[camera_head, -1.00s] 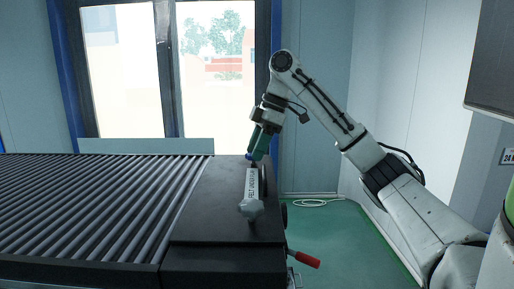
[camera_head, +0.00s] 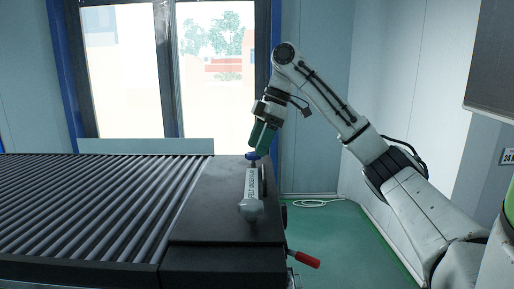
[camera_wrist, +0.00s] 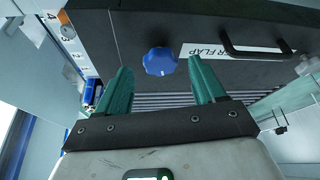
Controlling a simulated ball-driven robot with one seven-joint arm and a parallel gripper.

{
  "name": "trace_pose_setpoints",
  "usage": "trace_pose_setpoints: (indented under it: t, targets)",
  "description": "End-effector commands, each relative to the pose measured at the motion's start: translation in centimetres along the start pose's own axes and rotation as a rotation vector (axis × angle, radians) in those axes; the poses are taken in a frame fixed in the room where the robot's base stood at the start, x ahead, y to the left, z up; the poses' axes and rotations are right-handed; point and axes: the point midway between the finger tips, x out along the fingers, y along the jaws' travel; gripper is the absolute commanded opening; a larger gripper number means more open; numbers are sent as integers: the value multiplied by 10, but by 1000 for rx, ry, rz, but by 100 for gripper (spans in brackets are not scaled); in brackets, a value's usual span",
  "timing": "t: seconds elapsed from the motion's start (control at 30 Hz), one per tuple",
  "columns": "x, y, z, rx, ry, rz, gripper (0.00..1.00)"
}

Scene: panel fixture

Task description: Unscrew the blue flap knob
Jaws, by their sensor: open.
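The blue flap knob (camera_head: 252,156) sits at the far end of the black panel at the end of the roller bed. In the wrist view the lobed blue knob (camera_wrist: 160,61) shows whole, beside a white label ending in "FLAP". My gripper (camera_head: 257,150) is just above the knob in the head view. In the wrist view my gripper (camera_wrist: 160,74) has its two green fingers wide apart and nothing between them. The knob appears centred just beyond the fingertips, apart from both.
A grey lever knob (camera_head: 250,208) stands nearer on the panel. A red-handled lever (camera_head: 304,259) sticks out at the side. Metal rollers (camera_head: 90,205) fill the left.

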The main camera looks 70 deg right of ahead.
Motion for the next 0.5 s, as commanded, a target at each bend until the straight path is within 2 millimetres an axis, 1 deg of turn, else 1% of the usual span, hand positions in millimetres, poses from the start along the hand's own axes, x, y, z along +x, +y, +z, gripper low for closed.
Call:
trace_pose_setpoints:
  t: [0.1, 0.3, 0.4, 0.5]
  targets:
    - [-22, 0, 1, 3, -3, 5, 69]
    - [-59, 0, 0, 2, -2, 4, 69]
    - [-73, 0, 0, 3, -1, 3, 69]
    - [-84, 0, 1, 3, -1, 2, 69]
